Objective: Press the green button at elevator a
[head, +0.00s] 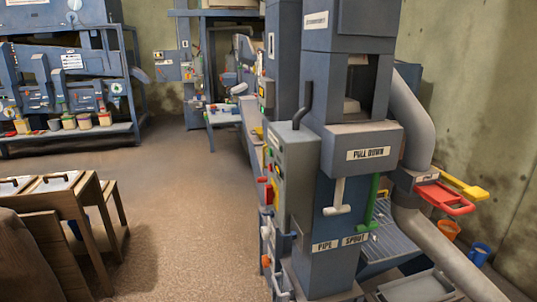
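A tall blue-grey elevator housing (342,215) stands right of centre, with "PULL DOWN" and "PIPE SPOUT" labels. I cannot read whether it is marked as elevator a. A pale grey control box (297,175) is on its left side, seen at a steep angle. Small coloured controls sit on its left face, including a red part (267,190). A green handle (371,203) hangs at the front, beside a white T-shaped handle (338,198). Neither of my grippers shows.
A brown floor (190,190) lies open left of the elevator. A wooden bench-like frame (75,195) stands at the left front. A blue machine (70,85) with several pots is at the back left. A grey pipe (445,255), red tray (444,199) and buckets are at right.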

